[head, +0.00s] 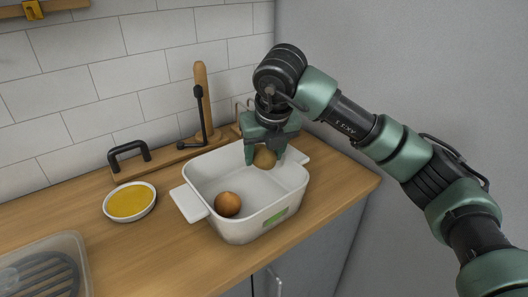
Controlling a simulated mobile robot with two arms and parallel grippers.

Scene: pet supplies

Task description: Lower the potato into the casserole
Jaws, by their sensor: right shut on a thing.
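A white casserole (245,228) with two side handles and a green label stands on the wooden counter. An orange-brown round item (228,204) lies inside it at the front left; I cannot tell for sure what it is. My right gripper (265,157) points down over the back right part of the casserole. It is shut on the brown potato (265,158), which shows between the fingers at about the height of the rim or a little above. The gap between the potato and the casserole floor is hard to judge. My left gripper is not in view.
A small bowl of yellow contents (130,201) stands left of the casserole. A clear container (45,265) is at the front left. Behind stand a board with a black handle (129,155) and a black upright fixture (201,120). Grey wall (420,70) lies to the right.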

